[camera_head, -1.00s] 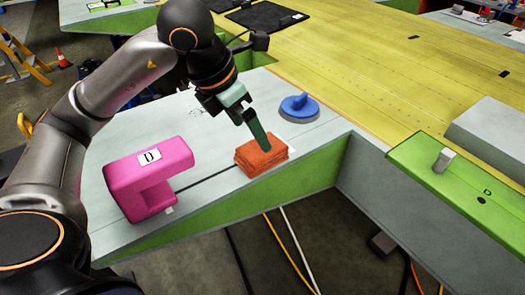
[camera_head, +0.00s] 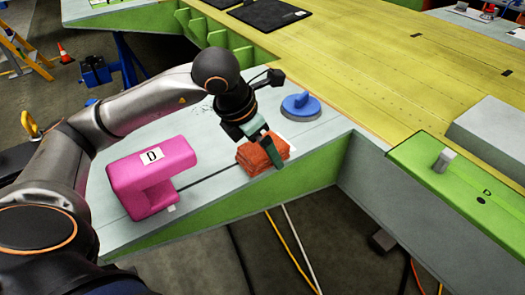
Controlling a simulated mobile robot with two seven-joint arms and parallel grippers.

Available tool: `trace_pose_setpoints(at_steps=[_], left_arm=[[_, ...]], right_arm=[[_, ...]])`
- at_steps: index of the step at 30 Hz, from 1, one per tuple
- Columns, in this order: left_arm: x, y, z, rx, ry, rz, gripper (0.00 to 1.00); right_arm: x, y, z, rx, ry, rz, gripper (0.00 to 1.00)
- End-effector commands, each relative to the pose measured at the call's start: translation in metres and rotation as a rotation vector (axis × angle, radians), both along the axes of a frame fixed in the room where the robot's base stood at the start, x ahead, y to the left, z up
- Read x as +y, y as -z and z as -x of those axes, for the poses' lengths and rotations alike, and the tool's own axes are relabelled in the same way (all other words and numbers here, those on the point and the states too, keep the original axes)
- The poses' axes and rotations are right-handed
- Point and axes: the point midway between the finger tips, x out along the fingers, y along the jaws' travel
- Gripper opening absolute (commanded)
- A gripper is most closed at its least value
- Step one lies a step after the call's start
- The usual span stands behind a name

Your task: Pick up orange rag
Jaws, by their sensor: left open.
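The orange rag (camera_head: 252,160) is a folded stack on the grey panel, near its front edge. My left gripper (camera_head: 273,155) comes down over the rag from above, with green fingers. It is open, and one finger overlaps the right part of the rag in the picture. The other finger is mostly hidden, so I cannot tell whether the rag lies between them. My right gripper is not in view.
A pink block marked D (camera_head: 150,180) stands left of the rag. A blue knob-like tool (camera_head: 300,106) sits behind it to the right. The grey panel (camera_head: 215,212) ends in a drop at the front. A green panel (camera_head: 450,190) lies to the right.

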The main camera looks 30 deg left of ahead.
Motion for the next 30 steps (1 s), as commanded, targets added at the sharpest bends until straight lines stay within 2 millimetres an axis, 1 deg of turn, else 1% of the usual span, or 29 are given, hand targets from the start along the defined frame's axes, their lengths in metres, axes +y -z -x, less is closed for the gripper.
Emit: trace_pose_setpoints(at_steps=[16, 17, 30], left_arm=[[0.0000, 0.0046, -0.0001, -0.001, 0.000, 0.000, 1.00], [0.0000, 0.0043, 0.0000, -0.001, 0.000, 0.000, 0.99], [-0.0001, 0.0042, 0.0001, 0.000, 0.000, 0.001, 0.49]], right_arm=[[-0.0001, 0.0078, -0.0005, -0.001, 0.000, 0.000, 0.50], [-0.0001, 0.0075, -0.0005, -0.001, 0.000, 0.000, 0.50], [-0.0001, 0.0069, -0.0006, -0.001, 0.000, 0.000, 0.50]])
